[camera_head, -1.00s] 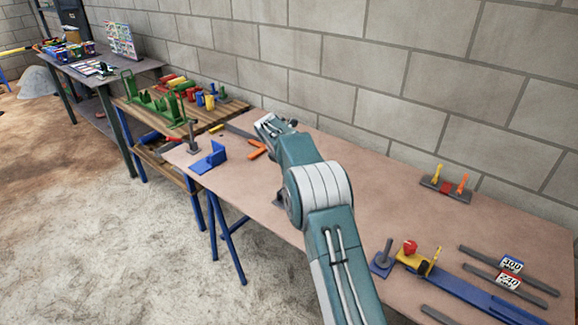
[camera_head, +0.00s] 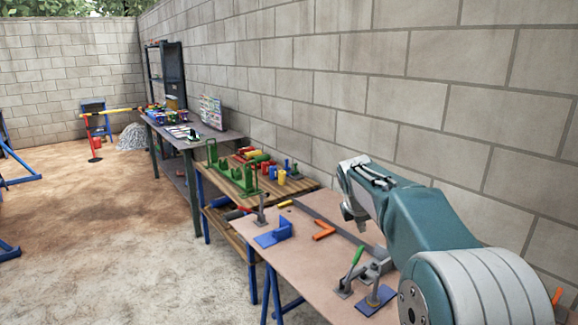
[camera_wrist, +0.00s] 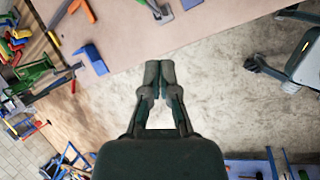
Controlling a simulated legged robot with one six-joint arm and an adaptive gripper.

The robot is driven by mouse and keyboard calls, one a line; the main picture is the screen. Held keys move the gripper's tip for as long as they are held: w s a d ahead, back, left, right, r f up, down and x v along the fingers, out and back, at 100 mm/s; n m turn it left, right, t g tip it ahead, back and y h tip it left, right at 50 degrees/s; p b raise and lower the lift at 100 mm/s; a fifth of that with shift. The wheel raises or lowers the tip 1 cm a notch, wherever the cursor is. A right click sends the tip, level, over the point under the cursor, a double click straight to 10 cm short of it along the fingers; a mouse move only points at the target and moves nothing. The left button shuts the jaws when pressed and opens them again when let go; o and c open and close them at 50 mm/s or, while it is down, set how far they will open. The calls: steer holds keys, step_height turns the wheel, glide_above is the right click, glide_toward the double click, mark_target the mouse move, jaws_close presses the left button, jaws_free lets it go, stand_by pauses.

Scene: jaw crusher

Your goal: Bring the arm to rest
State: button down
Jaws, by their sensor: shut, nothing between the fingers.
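My arm (camera_head: 430,215) reaches in from the lower right of the head view, bent over the tan workbench (camera_head: 258,262). The gripper's fingers cannot be made out clearly there. In the wrist view my gripper (camera_wrist: 160,70) is shut and empty, its two dark fingertips together. The tips appear just over the edge of the tan bench top (camera_wrist: 140,30), with concrete floor (camera_wrist: 215,95) below. They touch nothing that I can see.
A blue bracket (camera_head: 275,234) and an orange angle piece (camera_head: 324,230) lie on the bench. A green-handled clamp (camera_head: 352,270) stands nearer my arm. A wooden table (camera_head: 243,178) with green fixtures is beyond. A block wall (camera_head: 300,110) runs along the right. Open floor (camera_head: 120,230) lies left.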

steer(key=s+a+r+m+y, duration=0.15)
steer(key=s+m, duration=0.55)
steer(key=s, duration=0.7)
steer(key=s+a+r+m+y, duration=0.15)
steer(key=s+m, duration=0.55)
steer(key=s, duration=0.7)
steer(key=s+f+m, duration=0.5)
steer(key=s, duration=0.5)
steer(key=shift+a+f+m+t, duration=0.25)
steer(key=shift+a+m+t, duration=0.05)
steer(key=shift+t, duration=0.1)
